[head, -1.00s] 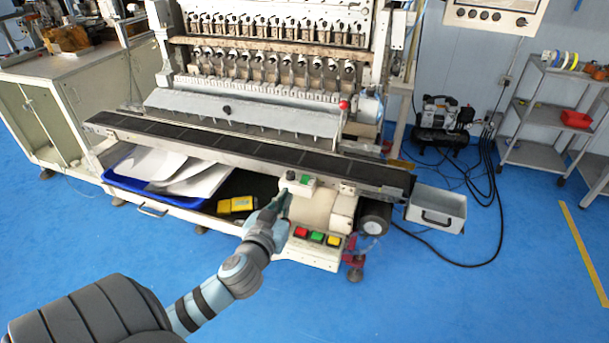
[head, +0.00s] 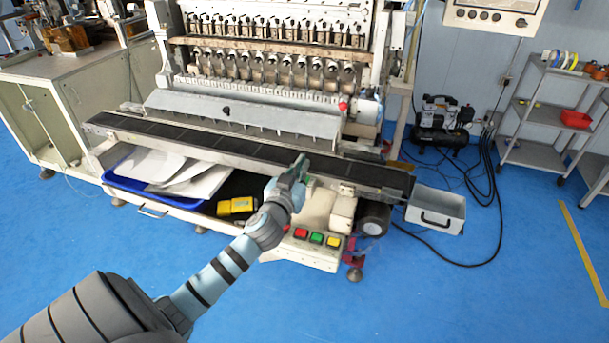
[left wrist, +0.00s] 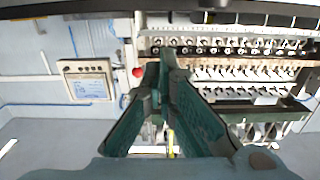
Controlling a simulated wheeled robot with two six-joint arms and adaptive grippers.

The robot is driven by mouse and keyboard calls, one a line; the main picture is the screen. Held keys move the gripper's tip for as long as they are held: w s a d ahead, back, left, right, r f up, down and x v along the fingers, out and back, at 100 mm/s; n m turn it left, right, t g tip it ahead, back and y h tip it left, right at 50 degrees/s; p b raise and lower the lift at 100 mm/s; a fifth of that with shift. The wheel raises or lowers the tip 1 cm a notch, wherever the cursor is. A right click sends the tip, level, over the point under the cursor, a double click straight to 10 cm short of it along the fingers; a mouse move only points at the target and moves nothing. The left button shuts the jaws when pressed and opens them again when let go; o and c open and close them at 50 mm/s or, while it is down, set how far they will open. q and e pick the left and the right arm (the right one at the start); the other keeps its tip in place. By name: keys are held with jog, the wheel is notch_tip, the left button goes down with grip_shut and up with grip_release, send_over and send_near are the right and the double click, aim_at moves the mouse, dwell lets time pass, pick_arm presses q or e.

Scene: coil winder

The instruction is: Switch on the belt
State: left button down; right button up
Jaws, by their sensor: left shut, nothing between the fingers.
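The dark conveyor belt (head: 230,146) runs across the front of the coil winder. A small white switch box with a green button and a dark knob, seen earlier below the belt's front rail, is now mostly hidden behind my left gripper (head: 301,162). The gripper is shut and empty, its fingers pointing up over the belt's front edge in the head view; I cannot tell whether it touches anything. In the left wrist view the shut green fingers (left wrist: 166,58) point towards the machine. My right gripper is not in view.
Red (head: 301,233), green (head: 317,238) and yellow (head: 333,241) buttons sit on the lower front panel. A blue tray (head: 112,180) with white sheets and a yellow device (head: 236,206) lie below the belt.

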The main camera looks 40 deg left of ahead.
pick_arm(q)
jog(key=f, duration=0.1)
jog(key=w+f+b, duration=0.1)
jog(key=f, duration=0.2)
jog(key=shift+w+a+b, duration=0.15)
jog(key=shift+a+b, duration=0.1)
jog(key=shift+b, duration=0.1)
jog(key=shift+r+p, duration=0.15)
jog(key=shift+p, duration=0.3)
jog(key=g+p, duration=0.1)
jog(key=p, duration=0.2)
jog(key=shift+w+a+r, duration=0.1)
jog(key=shift+w+r, duration=0.1)
jog(key=shift+f, duration=0.55)
notch_tip(320, 180, up, 5)
jog(key=p, duration=0.4)
jog(key=shift+w+r, duration=0.1)
jog(key=s+d+r, duration=0.2)
jog(key=s+r, duration=0.1)
jog(key=s, duration=0.5)
jog(key=shift+d+r, duration=0.15)
jog(key=shift+d, duration=0.25)
